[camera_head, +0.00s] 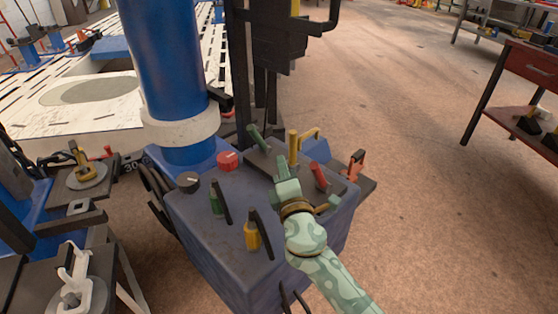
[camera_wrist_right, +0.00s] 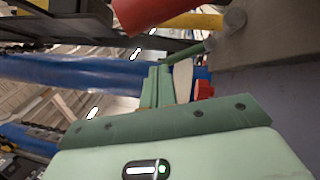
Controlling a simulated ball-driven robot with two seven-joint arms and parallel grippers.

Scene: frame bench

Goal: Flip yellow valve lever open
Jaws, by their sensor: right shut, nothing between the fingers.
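A blue-grey control box (camera_head: 225,265) stands in the middle of the head view. A yellow lever (camera_head: 293,146) stands upright on its raised grey plate, between a green lever (camera_head: 257,137) and a red lever (camera_head: 318,175). A second yellow piece with a black handle (camera_head: 252,236) is at the box's front. My right gripper (camera_head: 283,163) is shut and empty over the box, just in front of the upright yellow lever; I cannot tell whether they touch. In the wrist view its fingers (camera_wrist_right: 158,88) point toward a green lever (camera_wrist_right: 185,54), with a yellow bar (camera_wrist_right: 190,22) beyond. My left gripper is out of view.
A red knob (camera_head: 228,160), a black knob (camera_head: 188,182) and a green piece with a black handle (camera_head: 217,203) crowd the box top. A blue column (camera_head: 168,65) rises behind it. Open floor (camera_head: 430,200) lies to the right.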

